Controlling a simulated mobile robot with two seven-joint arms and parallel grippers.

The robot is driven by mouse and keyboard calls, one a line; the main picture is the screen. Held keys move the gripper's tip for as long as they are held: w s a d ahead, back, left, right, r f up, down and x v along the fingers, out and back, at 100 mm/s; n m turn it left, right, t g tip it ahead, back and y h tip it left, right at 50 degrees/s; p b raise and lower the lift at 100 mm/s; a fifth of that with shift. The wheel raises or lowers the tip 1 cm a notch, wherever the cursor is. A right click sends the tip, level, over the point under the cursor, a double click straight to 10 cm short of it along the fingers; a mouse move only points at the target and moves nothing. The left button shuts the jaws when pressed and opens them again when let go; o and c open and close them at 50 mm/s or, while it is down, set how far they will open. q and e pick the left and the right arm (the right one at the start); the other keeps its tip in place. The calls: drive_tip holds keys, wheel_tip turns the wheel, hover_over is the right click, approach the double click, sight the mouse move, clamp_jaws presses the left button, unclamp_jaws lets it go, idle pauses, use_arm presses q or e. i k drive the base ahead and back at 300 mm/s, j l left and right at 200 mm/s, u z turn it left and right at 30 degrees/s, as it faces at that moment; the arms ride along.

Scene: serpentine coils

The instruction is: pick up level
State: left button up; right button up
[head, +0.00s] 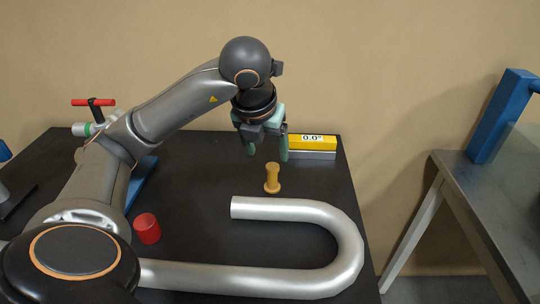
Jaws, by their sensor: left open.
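The level (323,143) is a yellow bar with a silver lower part and a white display reading 0.0°. It lies near the back right edge of the black table, and its left end is hidden behind my gripper. My left gripper (267,153) points down with its green-grey fingers apart, open and empty. It is in front of and left of the level's visible part. I cannot tell whether the right finger touches the level. My right gripper is not in view.
A tan spool-shaped piece (272,178) stands just below the gripper. A silver U-bent pipe (345,240) covers the table's front right. A red cylinder (147,228) is at left. A red-handled valve (92,103) stands at back left. A grey metal table (500,190) is at right.

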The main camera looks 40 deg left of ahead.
sight(302, 146)
drive_tip(key=k, duration=1)
